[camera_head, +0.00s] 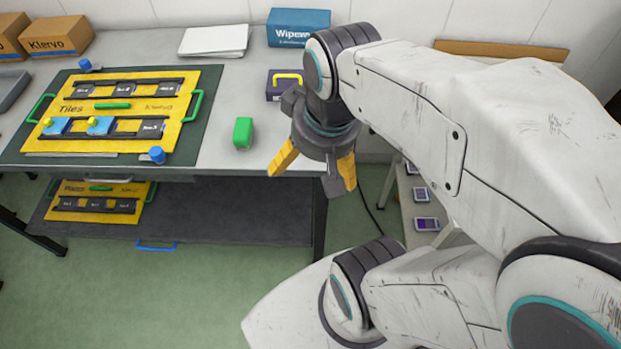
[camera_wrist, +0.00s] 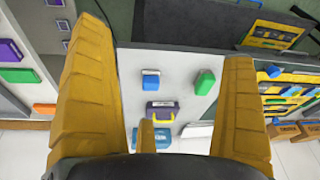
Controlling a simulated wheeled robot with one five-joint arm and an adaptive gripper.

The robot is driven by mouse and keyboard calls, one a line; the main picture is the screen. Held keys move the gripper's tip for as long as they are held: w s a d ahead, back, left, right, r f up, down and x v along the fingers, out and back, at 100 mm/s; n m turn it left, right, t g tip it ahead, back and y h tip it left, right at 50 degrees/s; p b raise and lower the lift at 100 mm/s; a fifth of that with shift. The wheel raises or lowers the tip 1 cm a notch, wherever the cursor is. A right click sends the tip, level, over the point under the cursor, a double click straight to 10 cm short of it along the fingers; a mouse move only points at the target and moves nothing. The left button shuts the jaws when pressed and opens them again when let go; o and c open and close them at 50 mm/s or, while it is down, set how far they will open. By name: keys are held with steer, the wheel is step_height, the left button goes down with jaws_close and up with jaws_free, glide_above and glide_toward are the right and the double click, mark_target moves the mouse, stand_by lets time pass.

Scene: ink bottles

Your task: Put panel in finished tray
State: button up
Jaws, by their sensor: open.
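A yellow panel (camera_head: 130,90) marked "Tiles" lies on a dark green mat (camera_head: 205,118) on the table. It has green handles, rows of dark slots and two blue pieces with yellow knobs. A second, similar yellow panel (camera_head: 97,207) lies lower, on a dark tray or shelf (camera_head: 220,215) with a blue handle, partly under the table. No label shows which tray is the finished one. My gripper (camera_head: 315,165) is open and empty, past the table's right front, well right of both panels. In the wrist view, the upper panel (camera_wrist: 285,93) and lower panel (camera_wrist: 272,36) lie at the right.
A green block (camera_head: 243,133) stands between panel and gripper. A blue block (camera_wrist: 151,79) and a dark case (camera_head: 287,88) are nearby. Blue knobs (camera_head: 157,155) stand at the mat's edge. Paper, a blue box (camera_head: 298,27) and cartons line the back. A side shelf holds purple pieces (camera_head: 427,224).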

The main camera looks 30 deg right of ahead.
steer(key=shift+n, duration=0.9)
steer(key=s+a+f, duration=0.1)
steer(key=s+a, duration=0.1)
steer(key=shift+s+a+f, duration=0.3)
steer(key=shift+s+f, duration=0.05)
steer(key=shift+s, duration=0.05)
steer(key=shift+r, duration=0.1)
steer(key=shift+r+p, duration=0.9)
